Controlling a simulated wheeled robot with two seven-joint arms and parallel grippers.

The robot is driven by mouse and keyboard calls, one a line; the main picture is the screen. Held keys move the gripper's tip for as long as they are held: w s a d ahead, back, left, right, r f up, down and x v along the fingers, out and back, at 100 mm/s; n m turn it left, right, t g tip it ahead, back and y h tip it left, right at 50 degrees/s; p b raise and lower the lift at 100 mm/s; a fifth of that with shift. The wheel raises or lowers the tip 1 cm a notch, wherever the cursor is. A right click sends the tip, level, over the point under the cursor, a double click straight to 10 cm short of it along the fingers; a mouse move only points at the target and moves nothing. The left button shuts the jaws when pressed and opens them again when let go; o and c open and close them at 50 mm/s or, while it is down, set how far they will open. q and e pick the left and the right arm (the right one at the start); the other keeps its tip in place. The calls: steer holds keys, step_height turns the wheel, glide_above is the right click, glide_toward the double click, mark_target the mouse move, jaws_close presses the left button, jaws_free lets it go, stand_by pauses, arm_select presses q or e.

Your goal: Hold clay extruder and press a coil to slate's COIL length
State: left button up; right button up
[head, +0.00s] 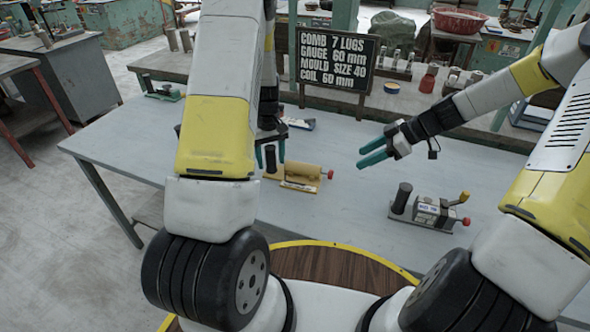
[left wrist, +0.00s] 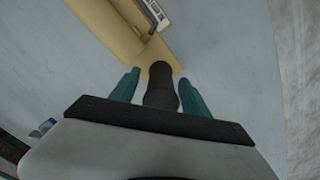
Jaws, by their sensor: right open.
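The slate (head: 335,60) stands at the table's back edge, and its bottom line reads COIL 60 mm. A tan device (head: 300,178) with a red knob lies on the table; I cannot tell for sure that it is the clay extruder. My left gripper (head: 270,156) is at its left end. In the left wrist view the open fingers (left wrist: 160,88) stand on either side of its dark handle (left wrist: 162,84), with a gap showing on the left. My right gripper (head: 367,153) is open and empty above the table, right of the tan device.
A grey device (head: 428,212) with a dark upright handle, a yellow-topped lever and a red knob stands at the right on the grey table (head: 340,225). A small green-based tool (head: 163,90) is at the back left. The table's left part is clear.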

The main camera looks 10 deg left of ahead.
arm_select(q)
step_height(320, 180, up, 11)
steer(key=shift+r, duration=0.7)
steer(key=s+d+r+m+t+h, duration=0.1)
steer(key=s+d+r+m+t, duration=0.15)
steer(key=s+r, duration=0.4)
steer(key=s+d+r+m+t+h, duration=0.1)
steer(key=s+d+r, duration=0.2)
steer(key=s+r, duration=0.35)
steer(key=s+d+r+m+t, duration=0.1)
steer(key=s+r+m, duration=0.1)
steer(key=s, duration=0.4)
steer(key=s+d+r+m+t, duration=0.1)
steer(key=s+d+r+m, duration=0.1)
steer(key=s+r, duration=0.2)
steer(key=shift+s+d+t, duration=0.25)
steer(key=shift+s+t, duration=0.1)
steer(key=shift+s, duration=0.9)
arm_select(e)
steer(key=s+d+r+m+t+h, duration=0.2)
steer(key=s+r+m, duration=0.6)
steer(key=s+r, duration=0.4)
steer(key=s+d+r+m+t+h, duration=0.3)
steer(key=s+d+r+m, duration=0.3)
steer(key=s+r, duration=0.5)
steer(key=shift+s+r+m+h, duration=0.45)
steer(key=shift+m+h, duration=0.45)
steer(key=shift+m, duration=0.3)
